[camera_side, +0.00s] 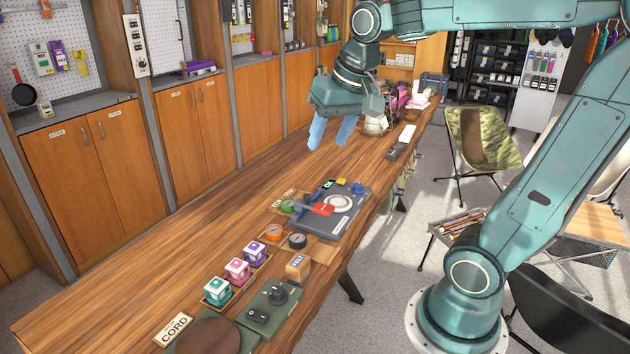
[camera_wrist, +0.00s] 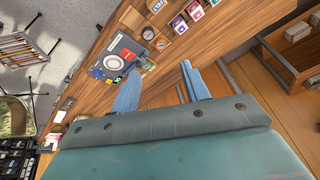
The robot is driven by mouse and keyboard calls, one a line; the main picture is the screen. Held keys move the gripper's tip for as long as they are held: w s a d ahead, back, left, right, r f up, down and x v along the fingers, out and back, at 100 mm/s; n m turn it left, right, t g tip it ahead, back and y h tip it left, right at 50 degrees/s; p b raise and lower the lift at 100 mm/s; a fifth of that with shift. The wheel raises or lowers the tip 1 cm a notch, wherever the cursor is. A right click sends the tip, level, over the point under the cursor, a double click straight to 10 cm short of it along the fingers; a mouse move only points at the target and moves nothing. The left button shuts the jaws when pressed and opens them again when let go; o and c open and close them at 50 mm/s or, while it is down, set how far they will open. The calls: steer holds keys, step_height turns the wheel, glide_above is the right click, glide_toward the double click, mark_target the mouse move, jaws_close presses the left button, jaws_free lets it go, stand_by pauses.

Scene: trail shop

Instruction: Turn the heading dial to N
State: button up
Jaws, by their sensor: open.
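A dark grey board (camera_side: 332,222) lies on the wooden bench, carrying a white ring (camera_side: 338,203) and a red piece (camera_side: 322,209). This may be the heading dial; I cannot read an N or any heading on it. A green box (camera_side: 268,306) with a black knob (camera_side: 278,294) sits nearer on the bench. My gripper (camera_side: 333,133) is open and empty, its blue fingers hanging above the bench, beyond the board and touching nothing. In the wrist view the board (camera_wrist: 101,73) shows to the left of my gripper (camera_wrist: 160,71), with its white ring and red piece visible.
Teal, pink and purple boxes (camera_side: 237,271) stand in a row. Orange and black round gauges (camera_side: 297,241), a small tan block (camera_side: 298,267) and a CORD sign (camera_side: 173,330) are nearby. The bench's left side (camera_side: 150,280) is clear. Camp chairs (camera_side: 482,140) stand to the right.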

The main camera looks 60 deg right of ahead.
steer(key=w+d+f+m+g, duration=0.1)
steer(key=w+d+m, duration=0.5)
steer(key=d, duration=0.4)
steer(key=m+g, duration=0.3)
steer(key=m, duration=0.8)
glide_above(359, 184)
step_height(359, 184, down, 17)
steer(key=shift+s+f+y, duration=0.15)
steer(key=shift+y, duration=0.25)
steer(key=shift+a, duration=0.1)
steer(key=f, duration=1.3)
steer(key=shift+w+f, duration=0.2)
steer(key=shift+f, duration=0.2)
steer(key=c, duration=1)
